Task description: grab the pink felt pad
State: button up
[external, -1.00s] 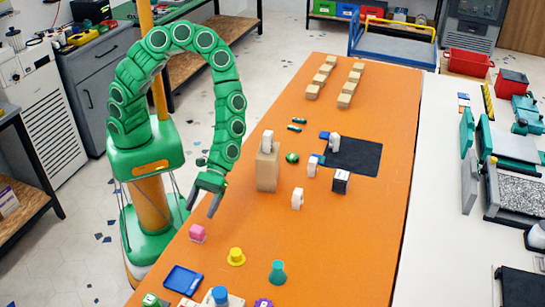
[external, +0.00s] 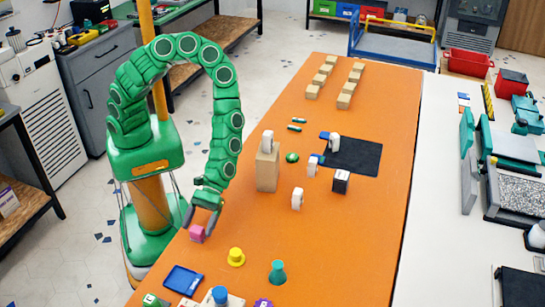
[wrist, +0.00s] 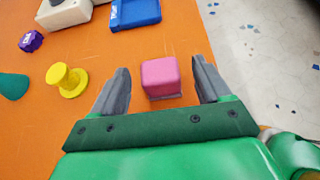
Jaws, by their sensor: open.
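The pink felt pad (wrist: 161,76) is a small pink block with a greyish underside, on the orange table near its left edge. In the external view the pink felt pad (external: 197,234) is partly covered by my fingers. My gripper (wrist: 161,85) is open, with one grey finger on each side of the pad and a gap on both sides. In the external view my gripper (external: 202,222) points down over the pad. I cannot tell how far the fingertips are above the table.
A yellow knob-shaped piece (external: 236,257), a teal cone (external: 277,272) and a blue tray (external: 183,280) stand near the pad. A tall wooden block (external: 267,170) stands farther back. The table's edge (wrist: 203,40) runs close beside the pad, with floor beyond.

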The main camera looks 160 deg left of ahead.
jog(key=shift+x, duration=1)
jog(key=shift+c, duration=0.4)
jog(key=c, duration=1)
